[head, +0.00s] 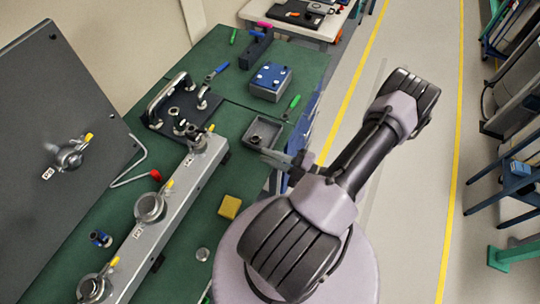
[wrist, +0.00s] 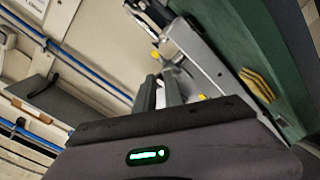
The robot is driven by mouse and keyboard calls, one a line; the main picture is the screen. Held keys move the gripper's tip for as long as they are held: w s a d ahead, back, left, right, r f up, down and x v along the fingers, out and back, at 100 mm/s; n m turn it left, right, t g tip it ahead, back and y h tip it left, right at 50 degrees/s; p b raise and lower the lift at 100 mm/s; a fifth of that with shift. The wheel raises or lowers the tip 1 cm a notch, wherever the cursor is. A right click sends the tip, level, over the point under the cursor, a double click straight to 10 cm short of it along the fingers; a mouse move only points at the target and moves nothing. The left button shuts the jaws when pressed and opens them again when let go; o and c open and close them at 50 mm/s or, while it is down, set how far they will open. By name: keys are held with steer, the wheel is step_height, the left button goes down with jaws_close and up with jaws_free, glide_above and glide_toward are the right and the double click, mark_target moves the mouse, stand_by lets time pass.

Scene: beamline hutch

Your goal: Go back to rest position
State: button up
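My gripper (head: 272,157) is at the end of my folded arm, above the right edge of the green bench near a small grey tray (head: 263,133). In the wrist view its two fingers (wrist: 159,92) stand a little apart with a gap between them. I see nothing held between them. The arm's bulky links cover part of the bench edge and floor in the head view.
The green bench (head: 215,55) holds a grey rail (head: 176,190) with several clamps, a yellow block (head: 230,206), a blue-topped box (head: 270,82) and a dark panel (head: 62,110). Clear floor (head: 405,200) lies to the right, with racks (head: 515,110) beyond.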

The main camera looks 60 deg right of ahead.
stand_by(0.4)
steer(key=w+a+r+n+g+y+b, duration=0.3)
steer(key=w+a+n+g+y, duration=0.15)
steer(key=n, duration=0.55)
steer(key=w+a+r+n+g+y+b, duration=0.25)
steer(key=a+n+g+y, duration=0.2)
steer(key=n, duration=0.45)
steer(key=s+a+r+m+g+h+b, duration=0.1)
steer(key=a+r+m+h+b, duration=0.1)
steer(key=a+m, duration=0.5)
steer(key=a+r+m+g+h+b, duration=0.1)
steer(key=a+r+m+h+b, duration=0.2)
steer(key=m, duration=1.3)
steer(key=s+a+r+m+g+h+b, duration=0.1)
steer(key=a+r+m+h+b, duration=0.1)
steer(key=a+m+b, duration=0.4)
steer(key=a+m+h, duration=0.1)
steer(key=a+m, duration=0.4)
steer(key=m, duration=0.1)
steer(key=shift+s+r+h, duration=0.3)
steer(key=shift+s+r, duration=0.05)
steer(key=shift+r, duration=0.05)
